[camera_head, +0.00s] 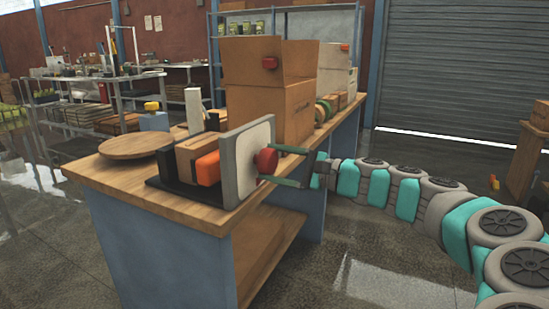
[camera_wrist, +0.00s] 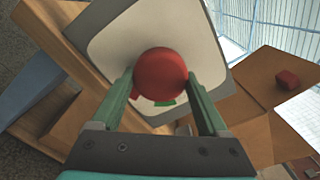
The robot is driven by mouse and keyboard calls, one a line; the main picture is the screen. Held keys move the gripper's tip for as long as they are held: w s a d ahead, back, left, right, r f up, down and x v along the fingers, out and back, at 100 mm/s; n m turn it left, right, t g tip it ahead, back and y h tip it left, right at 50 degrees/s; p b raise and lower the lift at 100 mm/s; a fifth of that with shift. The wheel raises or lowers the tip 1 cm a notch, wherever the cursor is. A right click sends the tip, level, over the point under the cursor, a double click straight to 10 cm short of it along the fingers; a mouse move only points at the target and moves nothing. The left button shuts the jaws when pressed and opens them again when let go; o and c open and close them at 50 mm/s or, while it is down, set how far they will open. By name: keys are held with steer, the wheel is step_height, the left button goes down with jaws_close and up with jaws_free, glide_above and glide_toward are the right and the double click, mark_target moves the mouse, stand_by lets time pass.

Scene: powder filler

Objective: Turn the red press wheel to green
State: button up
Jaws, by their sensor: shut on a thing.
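The red press wheel (camera_head: 266,161) sits on the front of a pale upright panel (camera_head: 243,165) on the workbench. In the wrist view the red wheel (camera_wrist: 161,75) is a round knob between my two fingers. A small red mark (camera_wrist: 135,94) and a green mark (camera_wrist: 165,103) show on the panel just below it. My gripper (camera_head: 290,165) reaches in from the right and is shut on the wheel; its green fingers (camera_wrist: 162,92) lie on either side. The wheel's own pointer, if any, cannot be made out.
The wooden workbench (camera_head: 225,221) has a round board (camera_head: 134,146) at its left. An orange block (camera_head: 208,168) sits behind the panel. Open floor lies to the right.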

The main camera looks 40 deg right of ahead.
steer(key=shift+m, duration=0.3)
steer(key=o, duration=1.2)
steer(key=shift+o, duration=0.2)
steer(key=b+v, duration=0.1)
steer(key=v, duration=0.6)
steer(key=shift+s+d, duration=0.15)
steer(key=shift+s, duration=0.2)
steer(key=shift+s, duration=0.1)
